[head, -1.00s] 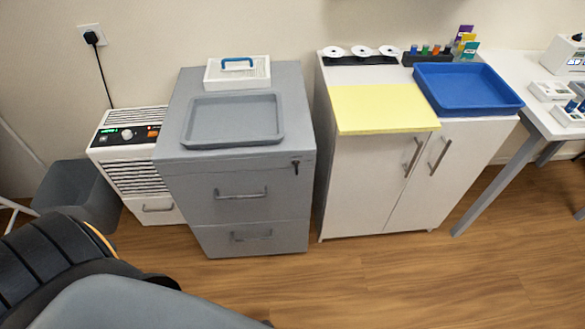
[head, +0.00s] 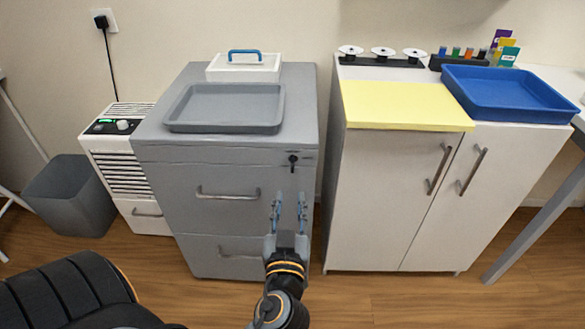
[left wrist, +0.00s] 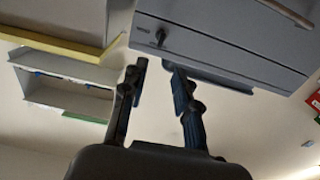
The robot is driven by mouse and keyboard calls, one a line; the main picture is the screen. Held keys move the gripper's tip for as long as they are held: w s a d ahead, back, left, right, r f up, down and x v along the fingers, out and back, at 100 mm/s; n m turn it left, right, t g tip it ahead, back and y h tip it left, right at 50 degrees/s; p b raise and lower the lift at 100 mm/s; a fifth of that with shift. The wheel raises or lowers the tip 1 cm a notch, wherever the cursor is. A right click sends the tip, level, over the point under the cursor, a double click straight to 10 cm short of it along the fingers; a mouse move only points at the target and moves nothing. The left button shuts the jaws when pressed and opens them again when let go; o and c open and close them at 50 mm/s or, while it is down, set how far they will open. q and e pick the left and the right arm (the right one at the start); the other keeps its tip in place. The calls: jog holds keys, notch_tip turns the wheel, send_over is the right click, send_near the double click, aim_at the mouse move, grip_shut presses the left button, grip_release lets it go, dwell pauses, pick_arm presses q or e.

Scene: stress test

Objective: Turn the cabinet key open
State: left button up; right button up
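The grey cabinet (head: 160,165) stands in the middle left of the head view, with its drawers shut. Its black key (head: 293,160) sits in the lock at the top right of the front. In the left wrist view the key (left wrist: 160,37) shows on the grey front, seen upside down. My left gripper (head: 289,203) is open and empty, in front of the cabinet and below the key, apart from it. In the left wrist view its two fingers (left wrist: 153,75) are spread with nothing between them. My right gripper is not in view.
A grey tray (head: 225,127) and a white box with a blue handle (head: 243,72) lie on the cabinet. A white cupboard (head: 385,200) stands to the right, with a yellow sheet (head: 400,108) and a blue tray (head: 510,112) on top. A grey bin (head: 70,200) stands left.

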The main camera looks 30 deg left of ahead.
aim_at(292, 167)
pick_arm(q)
jog(key=p+x, duration=0.1)
jog(key=x, duration=1.1)
jog(key=shift+w+p, duration=0.3)
jog(key=shift+p, duration=0.05)
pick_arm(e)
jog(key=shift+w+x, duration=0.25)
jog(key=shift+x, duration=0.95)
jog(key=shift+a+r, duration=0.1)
pick_arm(q)
grip_shut()
